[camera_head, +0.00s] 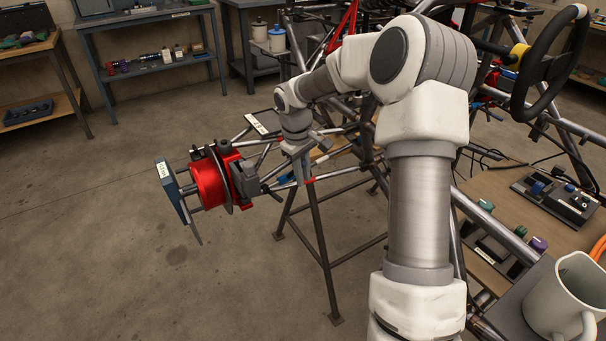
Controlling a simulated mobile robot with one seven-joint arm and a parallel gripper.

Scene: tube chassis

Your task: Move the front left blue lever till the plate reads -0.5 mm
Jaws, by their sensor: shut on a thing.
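My gripper (304,179) reaches down at the front left corner of the tube chassis, just right of the red wheel hub. It is shut on what looks like the blue lever (285,179); a small blue part shows beside the fingertips, and the fingers hide the rest. A blue-grey plate (177,205) stands upright at the outer left of the red hub (208,183). The plate carries a small white label (165,170), too small to read. Another white label plate (256,124) sits above the hub; its text is also unreadable here.
Chassis tubes and a dark stand leg (325,255) are close around my gripper. A steering wheel (547,62) is at the upper right. A bench (500,196) with colored knobs and a mug (568,297) is at the right. The floor at left is clear.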

